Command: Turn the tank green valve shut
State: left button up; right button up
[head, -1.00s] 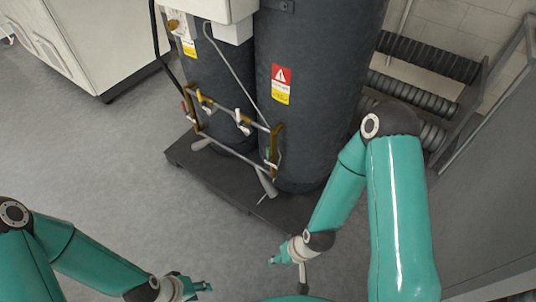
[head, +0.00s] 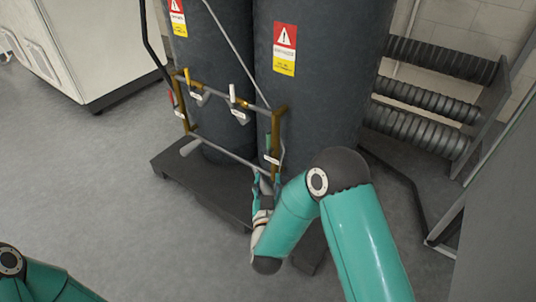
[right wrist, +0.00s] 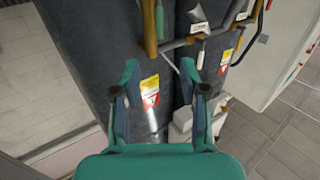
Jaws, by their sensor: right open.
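The green valve (head: 268,142) is a small green handle on the brass pipe at the lower front of the right dark tank (head: 310,95). In the right wrist view the green handle (right wrist: 160,20) shows at the top, beside the brass pipe (right wrist: 149,30). My right gripper (head: 264,182) is just below the valve in the head view, apart from it. In the right wrist view its two fingers (right wrist: 164,80) are spread, with nothing between them. My left gripper is out of view; only part of that arm shows at bottom left.
Grey pipes with several other valves, white (head: 232,92) and brass, run across the tank fronts. The tanks stand on a dark base (head: 175,165). Racks of black ribbed rollers (head: 425,95) stand at right. The floor at left is clear.

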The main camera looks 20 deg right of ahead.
aim_at(268, 141)
jog(key=b+x, duration=0.1)
jog(key=x, duration=0.7)
jog(key=b+x, duration=0.1)
jog(key=x, duration=0.8)
jog(key=shift+r, duration=0.25)
grip_shut()
